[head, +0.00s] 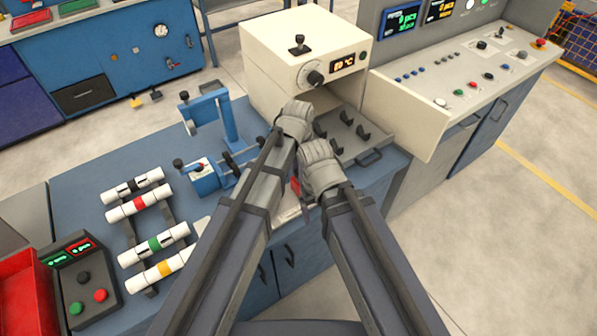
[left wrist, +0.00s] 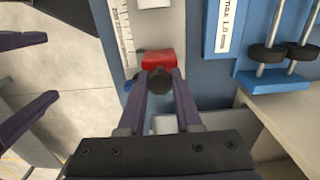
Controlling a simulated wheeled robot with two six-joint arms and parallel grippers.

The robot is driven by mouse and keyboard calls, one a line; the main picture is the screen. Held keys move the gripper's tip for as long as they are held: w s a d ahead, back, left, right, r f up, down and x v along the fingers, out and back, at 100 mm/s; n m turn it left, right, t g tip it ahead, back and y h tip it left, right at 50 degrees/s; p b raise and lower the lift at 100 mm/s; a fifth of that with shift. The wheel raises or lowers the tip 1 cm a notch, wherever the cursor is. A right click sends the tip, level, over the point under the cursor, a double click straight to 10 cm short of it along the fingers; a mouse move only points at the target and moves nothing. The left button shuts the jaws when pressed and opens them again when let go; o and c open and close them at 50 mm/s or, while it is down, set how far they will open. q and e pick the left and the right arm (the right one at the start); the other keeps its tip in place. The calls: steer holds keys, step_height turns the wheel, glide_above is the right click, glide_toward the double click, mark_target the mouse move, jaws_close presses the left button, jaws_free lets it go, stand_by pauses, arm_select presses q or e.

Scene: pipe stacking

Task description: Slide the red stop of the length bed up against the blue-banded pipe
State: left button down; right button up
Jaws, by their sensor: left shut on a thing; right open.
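The red stop (left wrist: 159,60) is a small red block beside a white scale strip (left wrist: 124,35) in the left wrist view. A dark round knob (left wrist: 159,87) stands at its near side. My left gripper (left wrist: 159,92) is shut on this knob. A bit of red also shows between my arms in the head view (head: 295,187). A white piece, perhaps the pipe, is cut off at the top of the wrist view (left wrist: 153,4); no blue band is clear on it. My right gripper (left wrist: 50,68) is open and empty, left of the bed. In the head view my left (head: 297,122) and right (head: 321,170) grippers hide most of the bed.
A rack holds white pipes with black, red (head: 140,204), green and yellow bands. A blue gauge stand (head: 228,115) and blue clamp (head: 203,180) stand left of my left arm. A cream machine (head: 303,60) is behind my grippers. A button box (head: 87,285) is front left.

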arm_select(q)
steer(key=s+a, duration=0.1)
steer(key=a, duration=0.1)
steer(key=s+a, duration=0.3)
steer(key=a, duration=0.1)
steer(key=shift+s+a, duration=0.2)
steer(key=shift+a, duration=0.1)
steer(key=shift+s, duration=0.1)
steer(key=c, duration=0.6)
jaws_free()
steer(key=shift+a, duration=0.15)
steer(key=shift+r, duration=0.1)
